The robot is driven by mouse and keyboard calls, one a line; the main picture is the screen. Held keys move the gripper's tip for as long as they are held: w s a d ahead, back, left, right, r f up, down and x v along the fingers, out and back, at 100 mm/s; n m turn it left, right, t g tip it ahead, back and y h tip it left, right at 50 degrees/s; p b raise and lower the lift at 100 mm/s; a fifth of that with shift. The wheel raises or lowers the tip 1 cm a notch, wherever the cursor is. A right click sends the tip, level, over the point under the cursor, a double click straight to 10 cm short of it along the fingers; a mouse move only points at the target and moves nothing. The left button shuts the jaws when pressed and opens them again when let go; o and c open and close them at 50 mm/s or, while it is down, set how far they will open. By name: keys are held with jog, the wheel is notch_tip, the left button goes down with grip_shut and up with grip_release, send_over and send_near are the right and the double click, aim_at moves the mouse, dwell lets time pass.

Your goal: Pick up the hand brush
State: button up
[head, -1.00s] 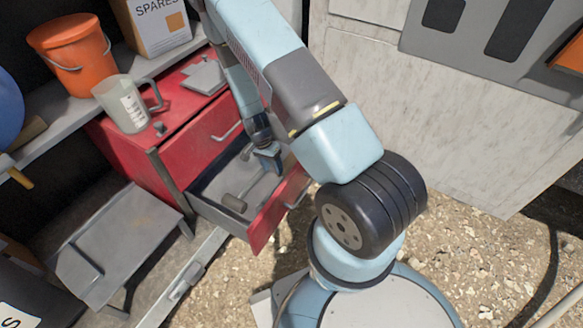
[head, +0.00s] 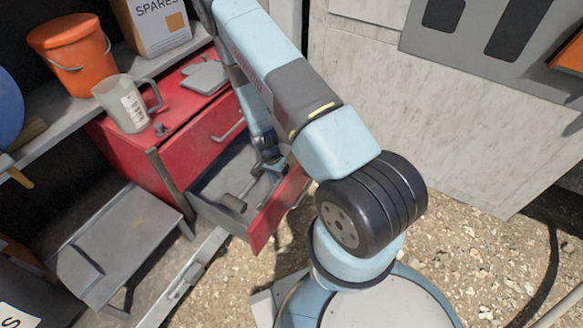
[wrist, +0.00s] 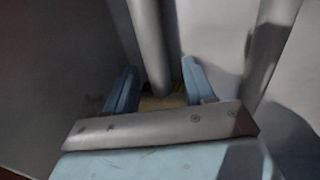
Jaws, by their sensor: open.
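The red cabinet's lower drawer (head: 205,193) is pulled out. A grey, mallet-like thing (head: 234,203) with a thick end and a thin handle lies in it. I cannot tell whether this is the hand brush; no bristles show clearly.
A second grey bar (wrist: 272,40) runs along the right of the wrist view. A clear jug (head: 122,103) and grey plate stand on the red cabinet (head: 188,122). An orange bucket (head: 70,55) and a spares box (head: 152,25) are behind. A grey step (head: 120,240) stands at left.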

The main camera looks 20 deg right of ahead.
aim_at(280, 179)
jog(key=shift+c, duration=0.2)
grip_shut()
jog(key=shift+r, duration=0.1)
notch_tip(280, 179, up, 18)
dwell(0.9)
